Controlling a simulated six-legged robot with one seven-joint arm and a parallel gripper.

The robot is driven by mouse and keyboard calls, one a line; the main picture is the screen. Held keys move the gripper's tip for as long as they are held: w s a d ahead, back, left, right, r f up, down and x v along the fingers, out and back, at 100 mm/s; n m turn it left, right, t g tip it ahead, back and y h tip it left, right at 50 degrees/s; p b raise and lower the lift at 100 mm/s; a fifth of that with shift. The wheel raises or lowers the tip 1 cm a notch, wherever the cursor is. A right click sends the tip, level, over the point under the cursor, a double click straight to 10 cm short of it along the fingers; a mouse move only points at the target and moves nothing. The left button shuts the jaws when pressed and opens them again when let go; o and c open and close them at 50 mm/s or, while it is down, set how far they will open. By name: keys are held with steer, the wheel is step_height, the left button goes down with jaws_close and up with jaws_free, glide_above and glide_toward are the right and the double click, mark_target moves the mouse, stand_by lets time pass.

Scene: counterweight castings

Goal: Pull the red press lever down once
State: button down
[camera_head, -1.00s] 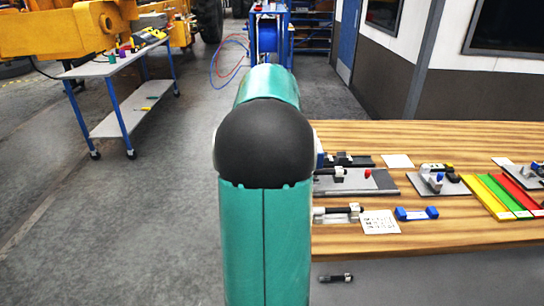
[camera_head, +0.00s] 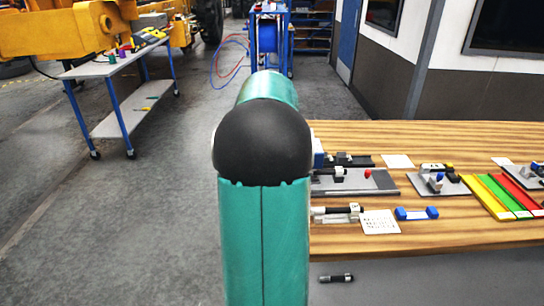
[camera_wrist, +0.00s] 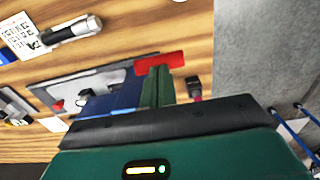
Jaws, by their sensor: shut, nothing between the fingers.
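In the wrist view, a flat red bar (camera_wrist: 160,62), which looks like the press lever, lies just beyond my fingertips. A dark blue body (camera_wrist: 108,105) is beside it to the lower left and looks like part of the press. My gripper (camera_wrist: 158,72) shows as two green fingers side by side, shut and empty, with their tips at the red bar. I cannot tell whether they touch it. The bar's joint to the press is not clear. In the head view my arm hides the press and the gripper.
The wooden bench (camera_head: 450,235) holds a grey plate with a red knob (camera_head: 368,174), a white printed card (camera_head: 379,222), a blue part (camera_head: 416,213) and coloured strips (camera_head: 500,195). A blue-legged cart (camera_head: 112,66) stands at the left. Grey floor is clear between.

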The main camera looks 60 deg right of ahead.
steer(key=shift+f, duration=1.65)
steer(key=shift+r, duration=4.6)
